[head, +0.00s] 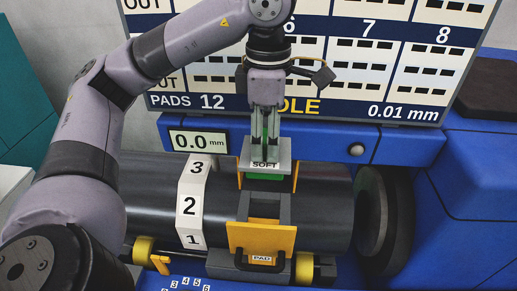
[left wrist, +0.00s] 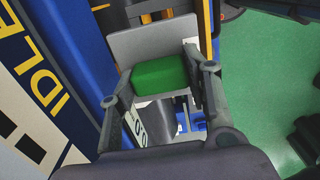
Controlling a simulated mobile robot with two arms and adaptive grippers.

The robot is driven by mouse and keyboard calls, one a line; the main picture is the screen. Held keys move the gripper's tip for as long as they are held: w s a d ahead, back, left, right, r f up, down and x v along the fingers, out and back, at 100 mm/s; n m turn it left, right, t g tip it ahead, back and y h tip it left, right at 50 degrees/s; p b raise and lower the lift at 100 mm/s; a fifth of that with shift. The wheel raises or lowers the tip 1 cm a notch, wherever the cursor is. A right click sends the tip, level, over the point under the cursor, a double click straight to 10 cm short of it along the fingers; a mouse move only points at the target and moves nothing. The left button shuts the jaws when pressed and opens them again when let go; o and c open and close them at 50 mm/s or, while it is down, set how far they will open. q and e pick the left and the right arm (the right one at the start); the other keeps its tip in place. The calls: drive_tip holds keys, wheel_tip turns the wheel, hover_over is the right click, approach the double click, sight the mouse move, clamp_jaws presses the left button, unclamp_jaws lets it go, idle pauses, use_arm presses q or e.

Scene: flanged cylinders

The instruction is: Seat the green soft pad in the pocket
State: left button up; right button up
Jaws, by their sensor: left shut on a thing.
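The green soft pad (head: 264,177) has a grey plate marked SOFT, with green showing below it. My left gripper (head: 265,148) points down from above and is shut on the pad's green upper part. In the left wrist view the green block (left wrist: 160,74) is between the two fingers (left wrist: 163,84), in front of the grey plate. The pad is at a yellow-edged pocket (head: 294,172) on top of the dark cylinder. I cannot tell how deep the pad sits; its underside is hidden. My right gripper is not in view.
Below the pocket is a yellow holder (head: 238,238) marked PAD with a black handle. A white band (head: 189,205) numbered 1 to 3 wraps the cylinder (head: 150,185). A gauge (head: 199,141) reads 0.0 mm. A display board (head: 370,60) and blue housing stand close behind.

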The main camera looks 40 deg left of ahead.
sight(266, 164)
use_arm(q)
drive_tip(key=shift+w+a+f+b, duration=0.2)
drive_tip(key=shift+a+f, duration=0.1)
drive_tip(key=shift+f, duration=0.25)
drive_tip(key=shift+w+a+f+b, duration=0.2)
drive_tip(key=shift+a+f, duration=0.1)
drive_tip(key=shift+f, duration=0.2)
drive_tip(key=f+b, duration=0.1)
drive_tip(key=d+f+b, duration=0.1)
drive_tip(key=f, duration=0.1)
drive_tip(key=s+f+b, duration=0.1)
drive_tip(key=shift+d+f, duration=0.15)
drive_tip(key=shift+d, duration=0.05)
drive_tip(key=shift+w+a+f, duration=0.15)
drive_tip(key=shift+a+f, duration=0.05)
drive_tip(key=shift+f, duration=0.1)
drive_tip(key=shift+w+a, duration=0.15)
drive_tip(key=shift+a, duration=0.05)
drive_tip(key=shift+d, duration=0.2)
drive_tip(key=shift+s, duration=0.2)
wheel_tip(266, 164, down, 7)
drive_tip(key=b, duration=0.6)
drive_tip(key=shift+b, duration=0.3)
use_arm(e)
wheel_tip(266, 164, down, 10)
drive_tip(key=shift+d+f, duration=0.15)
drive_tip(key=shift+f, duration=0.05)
